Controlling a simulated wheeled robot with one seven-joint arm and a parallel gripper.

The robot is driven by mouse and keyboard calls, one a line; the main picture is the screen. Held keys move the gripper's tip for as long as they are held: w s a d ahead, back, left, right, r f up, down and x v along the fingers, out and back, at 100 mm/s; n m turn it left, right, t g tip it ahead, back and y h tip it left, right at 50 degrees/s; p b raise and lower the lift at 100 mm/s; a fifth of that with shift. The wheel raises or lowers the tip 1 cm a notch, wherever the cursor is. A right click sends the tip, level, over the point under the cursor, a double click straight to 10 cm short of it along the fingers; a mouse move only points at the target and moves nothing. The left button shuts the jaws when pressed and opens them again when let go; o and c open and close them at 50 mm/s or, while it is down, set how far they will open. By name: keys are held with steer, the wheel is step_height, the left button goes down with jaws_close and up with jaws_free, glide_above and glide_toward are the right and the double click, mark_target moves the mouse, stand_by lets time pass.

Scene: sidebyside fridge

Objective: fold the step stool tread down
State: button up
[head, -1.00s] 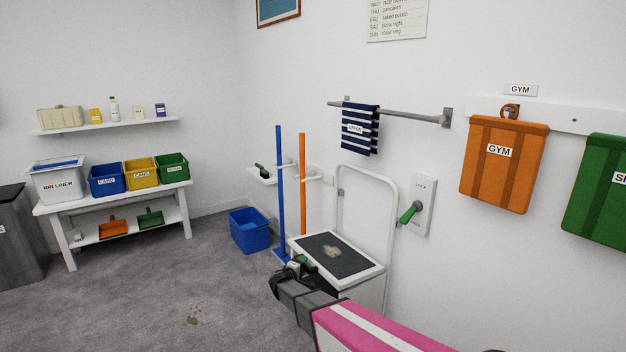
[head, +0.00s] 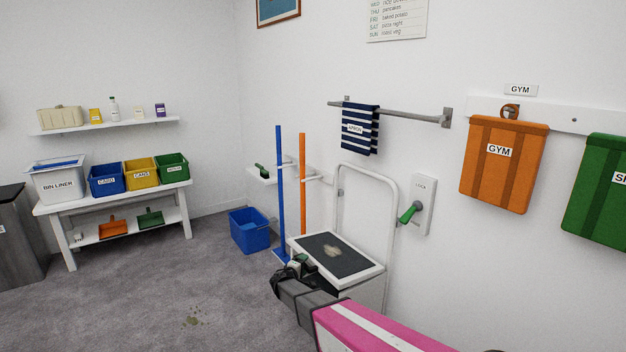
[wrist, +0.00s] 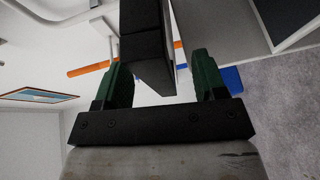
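The step stool's tread (head: 352,268) has a dark mat top with a white rim and lies roughly level in front of the white tube frame (head: 368,172) at the wall. A corner of the tread also shows in the wrist view (wrist: 292,22). My gripper (head: 300,262) is at the stool's front left edge. In the wrist view my gripper (wrist: 158,62) has its green fingers apart, with a dark block (wrist: 146,42) reaching in between them. A gap shows beside the right finger. I cannot tell what the block belongs to, or whether the left finger touches it.
A blue pole (head: 280,190) and an orange pole (head: 302,185) stand just behind the stool. A blue bin (head: 248,232) is on the floor to the left. A wall switch with a green handle (head: 410,212) is right of the frame. Open carpet lies to the left.

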steer(key=o, duration=0.4)
steer(key=shift+o, duration=0.2)
steer(key=v, duration=0.7)
steer(key=shift+s, duration=0.1)
